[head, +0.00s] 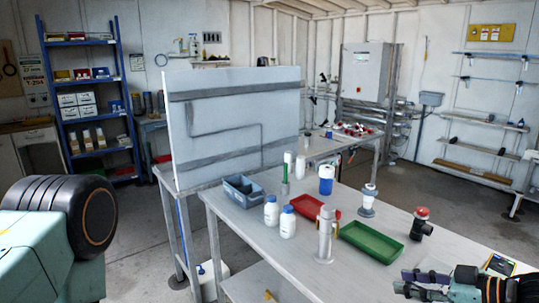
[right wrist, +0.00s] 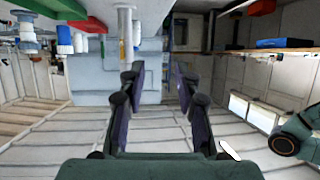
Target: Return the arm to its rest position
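My right gripper (head: 408,283) shows at the lower right of the head view, by the near right end of the white workbench (head: 250,240). In the right wrist view its two dark fingers (right wrist: 160,85) stand apart with nothing between them. The fingers look clear of the bench items. My left gripper is not in view.
The bench holds a green tray (head: 372,243), a red tray (head: 306,207), a blue bin (head: 243,191), white bottles (head: 288,223), a grey metal fitting (head: 325,238) and a black valve with a red top (head: 422,224). A white panel (head: 235,122) stands behind. Open floor lies right.

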